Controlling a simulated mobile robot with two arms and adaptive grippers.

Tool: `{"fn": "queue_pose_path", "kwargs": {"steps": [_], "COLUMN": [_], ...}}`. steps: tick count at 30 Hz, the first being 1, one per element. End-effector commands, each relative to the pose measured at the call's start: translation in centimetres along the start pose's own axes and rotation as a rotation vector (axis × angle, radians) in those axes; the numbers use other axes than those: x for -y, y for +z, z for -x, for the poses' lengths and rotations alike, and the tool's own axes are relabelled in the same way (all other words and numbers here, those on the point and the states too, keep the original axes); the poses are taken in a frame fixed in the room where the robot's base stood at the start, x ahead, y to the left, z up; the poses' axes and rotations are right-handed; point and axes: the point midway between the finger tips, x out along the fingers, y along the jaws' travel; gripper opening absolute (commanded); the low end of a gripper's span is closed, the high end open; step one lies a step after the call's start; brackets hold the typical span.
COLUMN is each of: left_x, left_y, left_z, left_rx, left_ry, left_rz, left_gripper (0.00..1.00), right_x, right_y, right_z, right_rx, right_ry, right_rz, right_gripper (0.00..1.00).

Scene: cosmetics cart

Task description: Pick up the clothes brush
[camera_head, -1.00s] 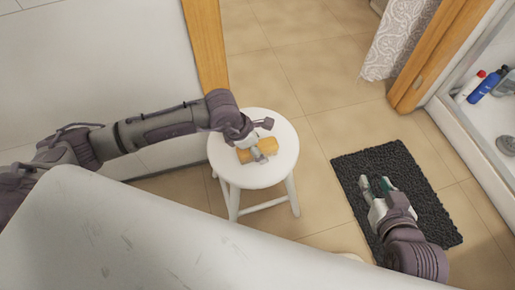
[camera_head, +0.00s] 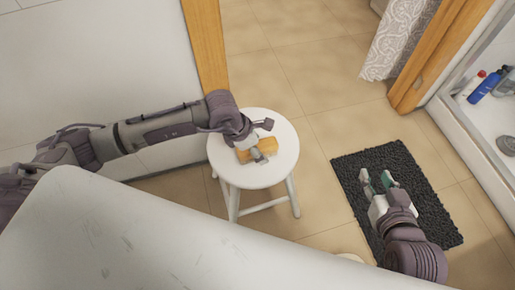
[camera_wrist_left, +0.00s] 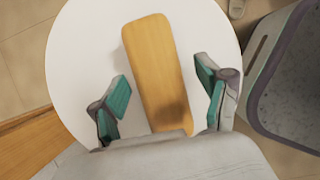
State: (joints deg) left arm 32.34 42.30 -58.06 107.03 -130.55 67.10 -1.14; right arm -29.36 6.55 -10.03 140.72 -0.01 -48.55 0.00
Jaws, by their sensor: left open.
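The clothes brush (camera_head: 268,146), a yellow-brown wooden block, lies on the white round stool (camera_head: 281,174). In the left wrist view the brush (camera_wrist_left: 152,58) runs lengthwise between the fingers of my left gripper (camera_wrist_left: 163,85), which is open. A gap shows on each side of the brush. In the head view my left gripper (camera_head: 256,152) is over the stool and partly hides the brush. My right gripper (camera_head: 378,180) is open and empty, over the dark mat. The brush's underside is hidden.
The dark textured mat (camera_head: 427,202) lies on the tiled floor at right. Bottles (camera_head: 484,86) stand on a white ledge at far right. A patterned curtain (camera_head: 397,40) hangs near a wooden frame. Free floor shows between stool and mat.

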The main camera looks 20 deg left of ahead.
Motion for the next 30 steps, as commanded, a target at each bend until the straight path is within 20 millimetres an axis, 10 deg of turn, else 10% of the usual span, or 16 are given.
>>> {"fn": "queue_pose_path", "kwargs": {"steps": [19,30], "left_x": [0.02,0.01], "left_y": [-0.04,-0.04], "left_z": [-0.12,-0.11], "left_rx": [0.000,0.000], "left_ry": [0.000,0.000], "left_rz": [0.000,0.000], "left_gripper": [0.76,0.14], "right_x": [0.02,0.01], "right_y": [-0.65,-0.63], "right_z": [-0.13,-0.13], "right_rx": [-0.031,-0.030], "right_ry": [-0.001,0.000], "right_rz": [0.001,0.000], "right_gripper": [0.40,0.40]}}
